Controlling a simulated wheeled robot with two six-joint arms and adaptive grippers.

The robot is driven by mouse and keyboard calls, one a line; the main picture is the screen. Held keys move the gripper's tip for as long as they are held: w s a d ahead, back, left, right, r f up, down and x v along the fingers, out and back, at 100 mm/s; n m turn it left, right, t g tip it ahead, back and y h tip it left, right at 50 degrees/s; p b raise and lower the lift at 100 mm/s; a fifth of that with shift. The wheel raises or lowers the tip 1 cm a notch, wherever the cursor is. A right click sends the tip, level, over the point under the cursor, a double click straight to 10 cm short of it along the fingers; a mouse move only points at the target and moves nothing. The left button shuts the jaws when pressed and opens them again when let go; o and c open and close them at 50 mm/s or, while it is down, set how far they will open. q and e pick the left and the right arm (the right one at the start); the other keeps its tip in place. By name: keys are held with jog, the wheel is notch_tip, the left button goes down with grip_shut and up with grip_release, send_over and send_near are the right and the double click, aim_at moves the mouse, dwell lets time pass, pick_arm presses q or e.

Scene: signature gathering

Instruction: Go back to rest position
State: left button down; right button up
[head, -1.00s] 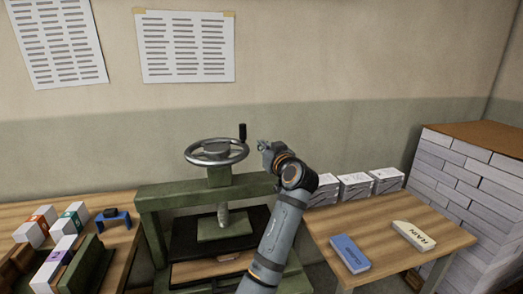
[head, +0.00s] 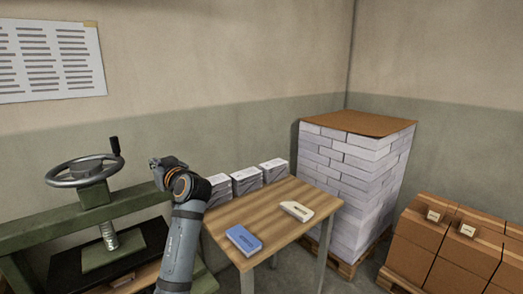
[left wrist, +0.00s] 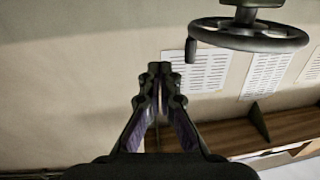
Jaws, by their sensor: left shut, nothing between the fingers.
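My left gripper (head: 157,172) is at the end of a grey arm that rises from the bottom of the head view. It is just right of the handwheel (head: 85,170) of a green press (head: 50,228), and apart from it. In the left wrist view the gripper (left wrist: 158,72) has its fingertips together with nothing between them. The handwheel also shows there at the upper right (left wrist: 250,35). My right gripper is in neither view.
A wooden table (head: 270,212) right of the press bears a blue block (head: 243,240), a cream block (head: 296,211) and white packs (head: 246,181) along its back. A tall paper stack (head: 350,165) and cardboard boxes (head: 450,245) stand further right.

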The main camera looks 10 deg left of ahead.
pick_arm(q)
jog(key=s+d+f+m+g+h, duration=0.1)
jog(key=s+f+m+h, duration=0.15)
jog(key=f, duration=0.55)
jog(key=s+d+f+m+h, duration=0.15)
jog(key=s+f, duration=0.25)
jog(key=f, duration=0.5)
jog(key=s+d+f+m+g+h, duration=0.1)
jog(key=s+d+f+h, duration=0.15)
jog(key=f, duration=0.55)
jog(key=s+d+f+m+g+h, duration=0.2)
jog(key=s+d+f, duration=0.25)
jog(key=s, duration=0.35)
jog(key=s+d+f+m+g+h, duration=0.1)
jog(key=s+d+f+m+h, duration=0.15)
jog(key=s+f, duration=0.4)
jog(key=s+d+f+m+g+h, duration=0.2)
jog(key=s+d+f, duration=0.2)
jog(key=s, duration=0.6)
notch_tip(320, 180, down, 24)
jog(key=s+a+g, duration=0.1)
jog(key=a, duration=0.2)
jog(key=s+a+f+g, duration=0.1)
jog(key=s+f, duration=1.7)
jog(key=s, duration=0.1)
jog(key=shift+s+a, duration=0.15)
jog(key=shift+s, duration=0.05)
jog(key=shift+n, duration=0.25)
